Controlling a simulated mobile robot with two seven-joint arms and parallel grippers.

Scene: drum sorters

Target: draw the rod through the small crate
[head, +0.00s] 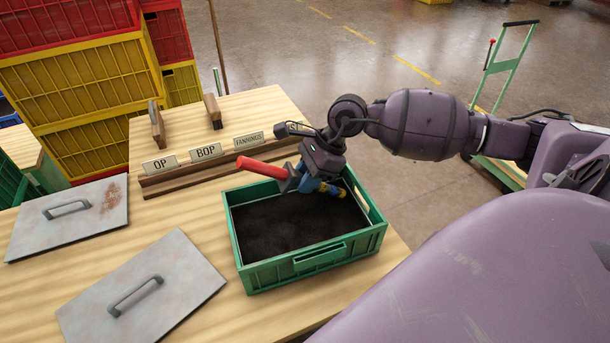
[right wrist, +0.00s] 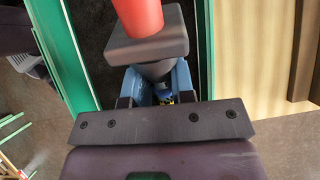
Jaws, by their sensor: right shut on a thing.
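The small crate (head: 262,275) is green and open, with dark, loose, fine material filling it, and stands on the wooden table. The rod has a red handle (head: 262,167) and a dark block below it. My right gripper (head: 308,184) is shut on the rod just beyond that block, over the crate's far part. The handle points left across the far rim. A yellow end (head: 342,192) shows by the right inner side; I cannot tell whether it touches the material. The right wrist view shows the red handle (right wrist: 138,14) and blue fingers around the neck. My left gripper is out of view.
Two grey lids with handles (head: 145,290) (head: 68,215) lie left of the crate. A wooden rack with labels OP, BOP and FANNINGS (head: 205,152) stands behind. Yellow and red crates (head: 85,90) are stacked at left. A green trolley (head: 500,66) stands at right.

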